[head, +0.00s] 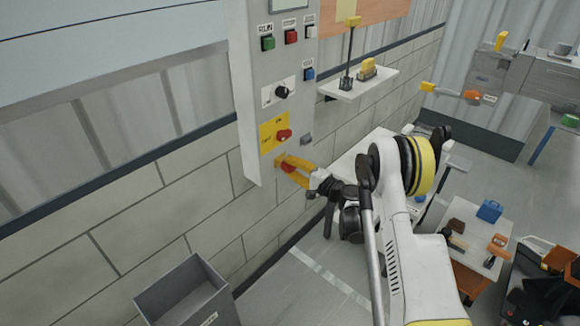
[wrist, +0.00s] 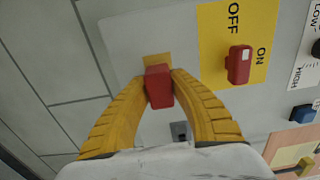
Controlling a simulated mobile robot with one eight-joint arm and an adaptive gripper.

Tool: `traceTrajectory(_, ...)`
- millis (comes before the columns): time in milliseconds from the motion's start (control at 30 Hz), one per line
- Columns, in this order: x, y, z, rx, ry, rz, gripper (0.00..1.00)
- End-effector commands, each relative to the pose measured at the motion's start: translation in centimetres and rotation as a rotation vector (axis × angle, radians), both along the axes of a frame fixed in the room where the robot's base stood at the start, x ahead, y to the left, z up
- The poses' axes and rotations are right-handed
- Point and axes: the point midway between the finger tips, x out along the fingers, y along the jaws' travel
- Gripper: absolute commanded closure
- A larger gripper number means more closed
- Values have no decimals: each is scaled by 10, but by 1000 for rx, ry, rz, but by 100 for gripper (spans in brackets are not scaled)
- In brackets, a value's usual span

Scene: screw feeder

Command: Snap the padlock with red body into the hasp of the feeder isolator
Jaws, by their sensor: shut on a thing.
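My gripper (head: 284,162) (wrist: 160,80) is shut on the red-bodied padlock (wrist: 159,88), which sits between its two yellow fingertips. The feeder isolator is a yellow plate (head: 267,141) (wrist: 212,62) with a red handle (head: 284,135) (wrist: 239,64), marked ON and OFF. In the head view the gripper is just below this plate, close to the grey panel. A small tan-yellow patch (wrist: 157,60) shows behind the padlock. I cannot tell whether it is the hasp, or whether the padlock touches anything.
The grey panel (head: 240,80) carries a black knob (head: 282,91) and several push buttons above the isolator. A small grey part (head: 306,138) is right of the plate. A shelf (head: 358,82) juts out at the right. An open grey bin (head: 187,295) stands below left.

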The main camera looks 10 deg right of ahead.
Motion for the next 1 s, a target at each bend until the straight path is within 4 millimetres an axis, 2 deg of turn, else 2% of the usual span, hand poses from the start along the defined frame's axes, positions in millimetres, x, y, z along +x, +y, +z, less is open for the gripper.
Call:
traceTrajectory(467,2,2,0,0,0,0,100)
traceTrajectory(500,2,2,0,1,-1,0,62)
traceTrajectory(533,2,2,0,0,0,0,53)
traceTrajectory(867,0,0,0,0,0,0,51)
traceTrajectory(1000,-13,-10,0,0,0,-2,51)
